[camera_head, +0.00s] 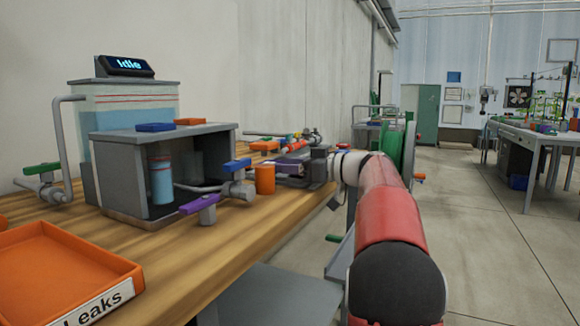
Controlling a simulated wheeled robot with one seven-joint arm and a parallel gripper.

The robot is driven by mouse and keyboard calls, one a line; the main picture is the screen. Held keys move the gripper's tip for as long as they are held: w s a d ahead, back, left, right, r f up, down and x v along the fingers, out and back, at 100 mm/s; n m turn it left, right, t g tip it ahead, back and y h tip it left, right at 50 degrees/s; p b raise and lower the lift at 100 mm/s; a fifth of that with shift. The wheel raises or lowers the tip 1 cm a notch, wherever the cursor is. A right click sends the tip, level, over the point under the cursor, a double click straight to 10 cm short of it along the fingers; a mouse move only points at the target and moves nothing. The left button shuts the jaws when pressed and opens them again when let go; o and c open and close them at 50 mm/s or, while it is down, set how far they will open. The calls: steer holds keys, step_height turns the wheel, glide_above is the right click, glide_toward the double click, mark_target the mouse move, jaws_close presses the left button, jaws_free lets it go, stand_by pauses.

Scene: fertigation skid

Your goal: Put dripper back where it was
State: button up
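My red arm reaches in from the lower right, and my dark grey gripper (300,172) is over the wooden bench (190,262), pointing left. Its fingers are small and overlap pipe parts behind, so I cannot tell whether they are open or shut or hold something. I cannot pick out the dripper for certain. An orange cup (264,180) stands just left of my gripper, apart from its body. An orange tray labelled "Leaks" (120,283) lies at the front left; the visible part of its floor is bare.
A grey housing (120,150) with a blue cylinder inside stands in front of a water tank with an "Idle" display (125,66). Valves with purple (198,204), blue and green (42,168) handles stick up nearby. A green reel (400,150) is behind my arm. Open floor lies right.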

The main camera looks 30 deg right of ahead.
steer(key=shift+s+d, duration=0.1)
steer(key=v, duration=1.1)
steer(key=shift+s+d+b, duration=0.2)
steer(key=shift+s+b, duration=0.1)
steer(key=shift+b, duration=0.15)
steer(key=shift+r, duration=0.1)
